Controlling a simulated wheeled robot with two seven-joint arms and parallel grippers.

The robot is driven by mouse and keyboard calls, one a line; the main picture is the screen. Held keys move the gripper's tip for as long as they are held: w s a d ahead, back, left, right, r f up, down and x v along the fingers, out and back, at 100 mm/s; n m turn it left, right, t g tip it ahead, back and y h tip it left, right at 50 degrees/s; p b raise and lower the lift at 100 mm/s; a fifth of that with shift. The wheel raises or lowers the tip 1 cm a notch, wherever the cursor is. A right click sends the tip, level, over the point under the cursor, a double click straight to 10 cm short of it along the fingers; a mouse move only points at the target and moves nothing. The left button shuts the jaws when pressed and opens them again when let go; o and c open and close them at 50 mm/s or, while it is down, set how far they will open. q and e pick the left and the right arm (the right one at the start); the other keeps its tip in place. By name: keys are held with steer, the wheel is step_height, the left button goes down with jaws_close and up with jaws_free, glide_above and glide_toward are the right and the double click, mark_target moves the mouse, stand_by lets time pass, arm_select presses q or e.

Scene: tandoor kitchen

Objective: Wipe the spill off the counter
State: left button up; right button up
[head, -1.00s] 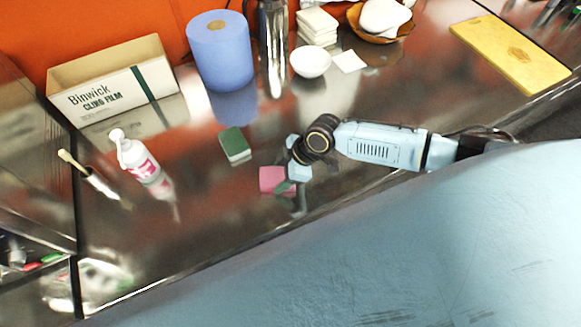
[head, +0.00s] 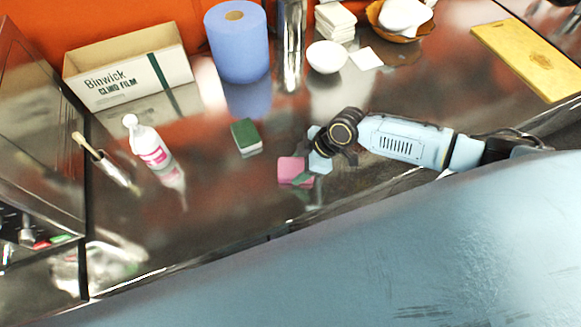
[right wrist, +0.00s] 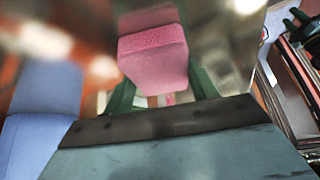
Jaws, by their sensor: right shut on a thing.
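My right gripper (head: 312,180) is shut on a pink sponge (head: 290,169), low over the steel counter (head: 225,205). I cannot tell whether the sponge touches the counter. In the right wrist view the pink sponge (right wrist: 153,52) sits between the dark green fingers (right wrist: 162,98). A brownish glossy patch (head: 402,53), which may be the spill, lies on the counter by the wooden bowl at the back right. A second sponge (head: 245,134), green on top and pale below, lies behind and left of the gripper. My left gripper is not in view.
A cling film box (head: 130,83), a blue paper roll (head: 237,45), a steel cylinder (head: 291,45), a white bowl (head: 327,57) and a wooden bowl (head: 398,20) stand along the back. A pink-labelled bottle (head: 148,145) stands left. A yellow board (head: 530,60) lies right.

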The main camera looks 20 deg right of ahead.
steer(key=d, duration=0.2)
steer(key=shift+d+f, duration=0.1)
steer(key=shift+d, duration=0.25)
step_height(320, 180, up, 3)
steer(key=shift+f+p, duration=0.15)
steer(key=shift+p, duration=0.45)
step_height(320, 180, up, 4)
steer(key=p, duration=0.3)
steer(key=shift+f, duration=0.15)
steer(key=shift+r+p, duration=0.75)
steer(key=shift+r, duration=0.2)
